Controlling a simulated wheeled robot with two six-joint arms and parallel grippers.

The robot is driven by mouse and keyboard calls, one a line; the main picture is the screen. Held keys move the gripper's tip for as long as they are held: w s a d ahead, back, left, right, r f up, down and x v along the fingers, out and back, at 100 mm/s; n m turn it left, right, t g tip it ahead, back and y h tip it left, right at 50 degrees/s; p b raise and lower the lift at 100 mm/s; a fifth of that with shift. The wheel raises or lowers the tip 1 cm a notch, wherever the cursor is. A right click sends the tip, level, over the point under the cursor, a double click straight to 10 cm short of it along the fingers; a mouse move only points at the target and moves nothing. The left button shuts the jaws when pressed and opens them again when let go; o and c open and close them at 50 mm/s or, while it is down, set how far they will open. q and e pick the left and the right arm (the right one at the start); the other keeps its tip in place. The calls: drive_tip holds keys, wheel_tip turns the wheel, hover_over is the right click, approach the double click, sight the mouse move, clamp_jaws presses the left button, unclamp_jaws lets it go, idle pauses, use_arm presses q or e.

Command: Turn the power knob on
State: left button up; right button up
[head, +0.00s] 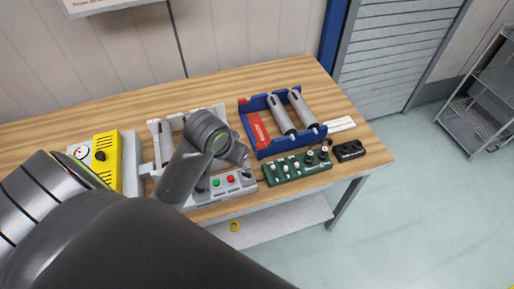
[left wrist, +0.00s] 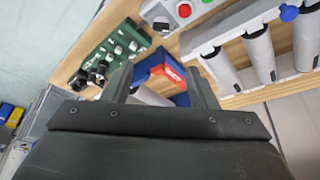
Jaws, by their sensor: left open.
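A green panel (head: 297,174) lies near the table's front edge, with several white-topped switches and two dark round knobs (head: 316,154) at its right end. The panel also shows in the left wrist view (left wrist: 112,52). A yellow box (head: 106,148) at the left carries one black knob (head: 100,156). Which knob is the power knob I cannot tell; labels are too small. My left gripper (left wrist: 159,70) is open and empty, its two fingers apart above the table by the panel and blue bin. In the head view my own wrist mostly hides it. My right gripper is not in view.
A blue bin (head: 262,152) with grey cylinders and a red box stands behind the panel. A grey button box (head: 224,183) with green and red buttons lies left of it. A small black box (head: 349,150) sits at the right. Bare wood (head: 330,97) is free at the back right.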

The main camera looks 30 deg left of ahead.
use_arm(q)
approach(246, 173)
drive_tip(key=x, duration=0.4)
drive_tip(key=shift+f+p, duration=0.15)
drive_tip(key=shift+p, duration=0.25)
drive_tip(key=x, duration=0.3)
drive_tip(key=shift+w+f+p, duration=0.25)
drive_tip(key=shift+f+p, duration=0.05)
drive_tip(key=shift+f, duration=0.3)
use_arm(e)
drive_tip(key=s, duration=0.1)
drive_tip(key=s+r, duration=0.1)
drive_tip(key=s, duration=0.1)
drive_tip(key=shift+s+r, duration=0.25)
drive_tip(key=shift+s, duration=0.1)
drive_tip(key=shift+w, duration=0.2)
